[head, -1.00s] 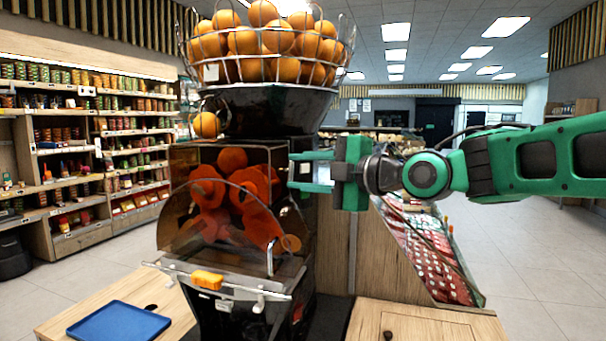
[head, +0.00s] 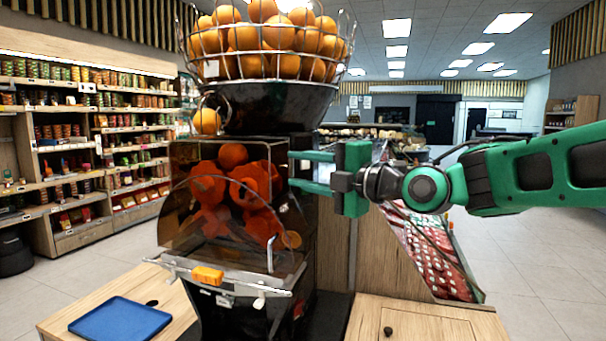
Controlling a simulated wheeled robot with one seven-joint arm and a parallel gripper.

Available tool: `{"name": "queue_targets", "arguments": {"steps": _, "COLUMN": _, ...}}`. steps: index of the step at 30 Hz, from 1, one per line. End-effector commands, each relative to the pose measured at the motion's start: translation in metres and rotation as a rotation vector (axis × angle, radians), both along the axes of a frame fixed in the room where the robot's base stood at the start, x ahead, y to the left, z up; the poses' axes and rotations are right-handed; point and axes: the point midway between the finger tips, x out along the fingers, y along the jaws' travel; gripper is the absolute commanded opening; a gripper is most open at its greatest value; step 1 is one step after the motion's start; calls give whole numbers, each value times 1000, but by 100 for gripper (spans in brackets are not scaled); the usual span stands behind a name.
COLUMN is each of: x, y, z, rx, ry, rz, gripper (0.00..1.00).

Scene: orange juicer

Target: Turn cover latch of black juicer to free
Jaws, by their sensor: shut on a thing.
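The black juicer (head: 262,112) stands in the middle of the head view, with a clear front cover (head: 180,225) over its pressing chamber. My gripper (head: 294,170) comes in from the right, with its two green fingers level, one above the other, at the juicer's right side. The fingers are a little apart and shut on the cover latch at that side. The latch is small and dark there, and I cannot make out its shape or angle.
A wire basket of oranges (head: 265,65) tops the juicer. A blue tray (head: 120,318) lies on the wooden counter at lower left. A wooden cabinet top (head: 430,320) is at lower right. Stocked shelves line the left wall; the floor at right is clear.

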Motion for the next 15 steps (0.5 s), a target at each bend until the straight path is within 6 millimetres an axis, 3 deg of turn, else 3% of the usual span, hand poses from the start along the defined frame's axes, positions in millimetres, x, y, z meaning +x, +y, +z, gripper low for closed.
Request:
{"name": "queue_targets", "arguments": {"steps": 1, "x": 0, "y": 0, "z": -4, "rx": -5, "ry": 8, "rz": 1, "gripper": 43}}
{"name": "queue_targets", "arguments": {"steps": 3, "x": 0, "y": 0, "z": -4, "rx": -4, "ry": 8, "rz": 1, "gripper": 55}}
{"name": "queue_targets", "arguments": {"steps": 15, "x": -5, "y": -7, "z": -2, "rx": -2, "ry": 3, "rz": -2, "gripper": 55}}
